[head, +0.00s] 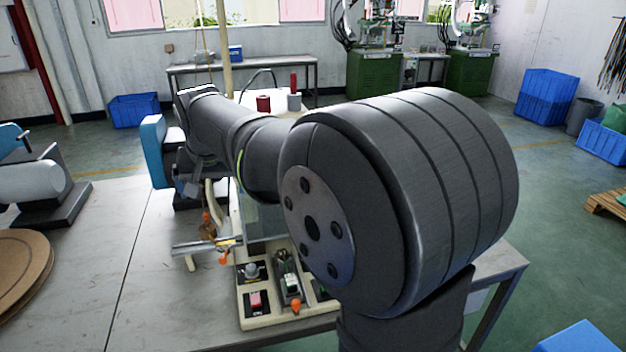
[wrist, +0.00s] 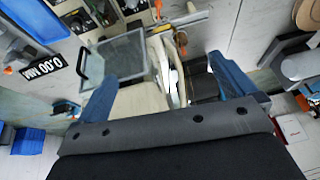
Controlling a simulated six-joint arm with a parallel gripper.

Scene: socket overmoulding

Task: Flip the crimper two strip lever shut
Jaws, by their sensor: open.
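The frames carry no label that tells which lever is the crimper two strip lever. An orange-tipped lever (head: 223,258) hangs by a metal bar left of the control panel in the head view. Orange parts by a brass-coloured bar (wrist: 181,40) show at the top middle of the wrist view. My gripper (wrist: 162,70) is open, its two blue fingers wide apart. Cream and dark machine parts show between and beyond them; nothing is visibly held. In the head view my arm hides much of the work area, and I cannot make out the fingertips clearly.
A clear guard (wrist: 122,62) stands near my left-hand finger in the wrist view. A blue and grey machine (head: 35,185) and brown discs (head: 22,262) lie left. Bare table (head: 140,240) lies between.

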